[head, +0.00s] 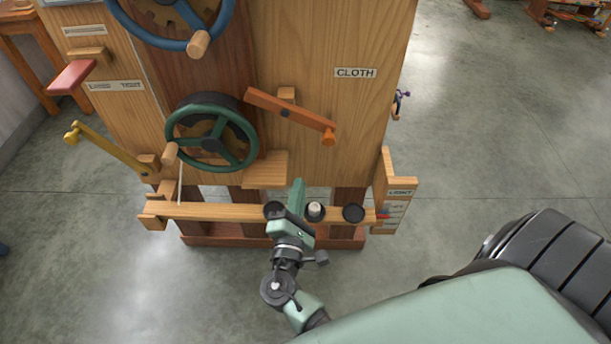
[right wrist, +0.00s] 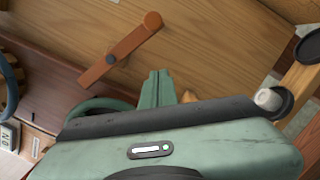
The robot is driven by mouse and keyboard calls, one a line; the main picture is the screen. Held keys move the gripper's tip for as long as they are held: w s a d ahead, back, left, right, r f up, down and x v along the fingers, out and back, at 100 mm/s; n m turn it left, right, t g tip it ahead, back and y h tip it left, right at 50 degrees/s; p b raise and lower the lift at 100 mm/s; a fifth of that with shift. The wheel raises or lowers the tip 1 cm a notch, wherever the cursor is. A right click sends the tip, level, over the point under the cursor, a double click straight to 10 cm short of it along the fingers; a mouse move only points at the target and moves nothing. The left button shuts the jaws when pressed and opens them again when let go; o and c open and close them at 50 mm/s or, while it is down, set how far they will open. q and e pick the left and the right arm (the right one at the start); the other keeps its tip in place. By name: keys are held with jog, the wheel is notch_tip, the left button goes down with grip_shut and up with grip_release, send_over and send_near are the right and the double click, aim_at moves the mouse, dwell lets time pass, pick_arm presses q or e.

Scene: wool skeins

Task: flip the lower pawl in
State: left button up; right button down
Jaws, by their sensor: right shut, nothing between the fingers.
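An orange-brown bar with a round orange knob, apparently the lower pawl (head: 308,118), is pivoted on the wooden front, right of the green handwheel (head: 253,140). It slopes down to the right, knob at its lower right end. Its upper left end lies near the wheel's rim; I cannot tell whether it touches the toothed wheel behind. The bar also shows in the right wrist view (right wrist: 124,49), beyond my fingers. My right gripper (head: 298,184) is shut and empty, below the bar and apart from it; its fingers also show in the right wrist view (right wrist: 158,76). My left gripper is out of view.
A beam (head: 220,211) with dark round cups runs below, behind my right wrist. A wooden block (head: 266,168) juts out beside the wheel.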

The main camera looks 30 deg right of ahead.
aim_at(310, 126)
jog(key=w+d+r+p, duration=0.3)
jog(key=w+d+p, duration=0.1)
jog(key=d, duration=0.4)
jog(key=shift+w+d, duration=0.15)
jog(key=shift+w, duration=0.55)
jog(key=shift+s+d+r+n+p, duration=0.15)
jog(key=shift+d+r+n+p, duration=0.1)
jog(key=shift+n+p, duration=0.15)
jog(key=shift+r, duration=0.1)
jog(key=shift+s+d+r+n+t+p, duration=0.1)
jog(key=shift+s+d+r+n+p, duration=0.15)
jog(key=shift+r+n+p, duration=0.4)
jog(key=shift+s+d+r+n+t+p, duration=0.15)
jog(key=shift+d+r+n+p, duration=0.25)
jog(key=shift+r+n, duration=0.35)
jog(key=shift+s+d+r+n+t+p, duration=0.1)
jog(key=shift+s+d+r+n+p, duration=0.15)
jog(key=shift+r+n+p, duration=0.4)
